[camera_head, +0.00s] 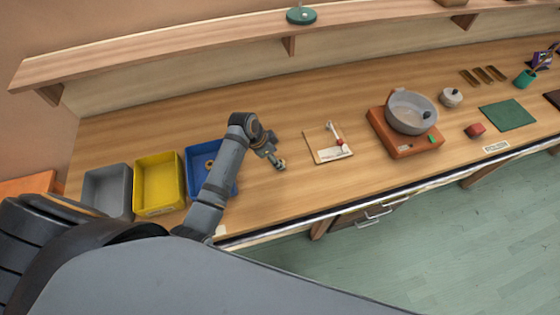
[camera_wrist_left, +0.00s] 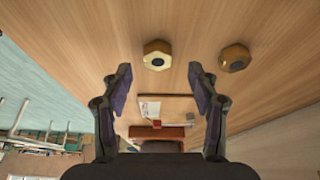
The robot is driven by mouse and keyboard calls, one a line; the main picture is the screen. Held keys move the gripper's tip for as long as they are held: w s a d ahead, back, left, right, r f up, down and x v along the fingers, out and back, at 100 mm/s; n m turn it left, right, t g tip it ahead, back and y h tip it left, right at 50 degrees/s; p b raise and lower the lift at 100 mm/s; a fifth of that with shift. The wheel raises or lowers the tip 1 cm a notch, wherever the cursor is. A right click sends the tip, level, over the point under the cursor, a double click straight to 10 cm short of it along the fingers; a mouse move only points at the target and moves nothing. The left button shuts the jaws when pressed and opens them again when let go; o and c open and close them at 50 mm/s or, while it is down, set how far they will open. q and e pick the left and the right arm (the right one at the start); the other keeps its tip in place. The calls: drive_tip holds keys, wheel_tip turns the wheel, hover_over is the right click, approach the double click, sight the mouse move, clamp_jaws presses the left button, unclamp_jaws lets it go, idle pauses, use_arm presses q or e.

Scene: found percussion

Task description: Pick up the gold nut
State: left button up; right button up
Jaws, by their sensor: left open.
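In the left wrist view, a pale gold hex nut (camera_wrist_left: 157,55) with a dark hole lies on the wooden table, lined up between my open fingers and just past their tips. A darker, brownish-gold hex nut (camera_wrist_left: 234,58) lies to its right, outside the right finger. My left gripper (camera_wrist_left: 160,74) is open and empty, with no contact visible. In the head view my left gripper (camera_head: 277,162) is low over the table, right of the blue bin; it hides the nuts or they are too small to tell. My right gripper is not in view.
Grey (camera_head: 108,190), yellow (camera_head: 158,182) and blue (camera_head: 197,185) bins stand at left; the blue one holds a small brownish item. A shelf (camera_head: 180,42) runs behind.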

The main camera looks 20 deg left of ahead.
use_arm(q)
drive_tip(key=x, duration=0.3)
drive_tip(key=shift+s, duration=0.2)
drive_tip(key=shift+f, duration=0.1)
clamp_jaws()
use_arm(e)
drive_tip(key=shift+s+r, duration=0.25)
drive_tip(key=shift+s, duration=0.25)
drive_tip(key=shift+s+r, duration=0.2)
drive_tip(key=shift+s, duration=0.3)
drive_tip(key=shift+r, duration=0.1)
use_arm(q)
wheel_tip(320, 180, up, 4)
drive_tip(key=p, duration=0.5)
drive_tip(key=shift+w, duration=0.1)
drive_tip(key=s+d+r, duration=0.2)
drive_tip(key=s+r, duration=0.7)
drive_tip(key=s, duration=0.5)
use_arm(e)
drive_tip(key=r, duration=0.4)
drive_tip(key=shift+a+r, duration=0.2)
